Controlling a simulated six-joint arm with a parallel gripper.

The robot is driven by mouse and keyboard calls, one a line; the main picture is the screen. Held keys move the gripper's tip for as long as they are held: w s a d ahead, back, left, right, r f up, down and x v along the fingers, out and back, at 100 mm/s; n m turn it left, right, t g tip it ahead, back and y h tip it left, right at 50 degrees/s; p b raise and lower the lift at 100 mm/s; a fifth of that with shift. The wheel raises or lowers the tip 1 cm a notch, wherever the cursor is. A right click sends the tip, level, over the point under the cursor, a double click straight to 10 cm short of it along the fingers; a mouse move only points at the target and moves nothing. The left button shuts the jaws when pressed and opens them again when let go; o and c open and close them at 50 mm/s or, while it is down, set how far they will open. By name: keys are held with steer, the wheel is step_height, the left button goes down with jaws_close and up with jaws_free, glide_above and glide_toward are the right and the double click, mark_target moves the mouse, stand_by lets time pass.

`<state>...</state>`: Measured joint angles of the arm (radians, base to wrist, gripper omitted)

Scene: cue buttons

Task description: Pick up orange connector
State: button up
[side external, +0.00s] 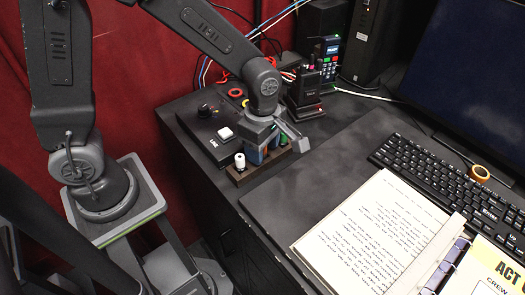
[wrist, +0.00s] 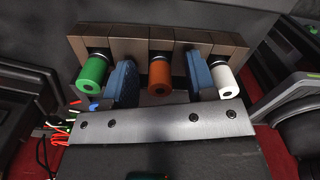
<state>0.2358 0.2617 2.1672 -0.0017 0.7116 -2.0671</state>
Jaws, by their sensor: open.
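The orange connector (wrist: 159,77) stands in the middle of a brown rack (wrist: 128,47), between a green connector (wrist: 92,72) and a white connector (wrist: 225,79). My gripper (wrist: 161,76) is open, with one blue-padded finger on each side of the orange connector. I cannot tell whether either pad touches it. In the side external view, my gripper (side external: 263,149) is down at the rack (side external: 243,177) and hides most of the orange connector. The white connector (side external: 240,161) shows in front of the gripper.
A black control box (side external: 212,133) with a white button and a knob lies left of the rack. Radios (side external: 307,90) stand behind it. An open binder (side external: 375,235) and a keyboard (side external: 440,180) lie to the right. The desk mat (side external: 300,190) between rack and binder is clear.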

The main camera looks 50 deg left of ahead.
jaws_close()
stand_by(0.3)
steer(key=shift+r, duration=0.1)
steer(key=shift+r, duration=0.55)
step_height(320, 180, up, 3)
steer(key=shift+f, duration=0.15)
steer(key=s+a+r, duration=0.2)
steer(key=a+r, duration=0.5)
steer(key=a, duration=0.4)
steer(key=shift+a, duration=0.25)
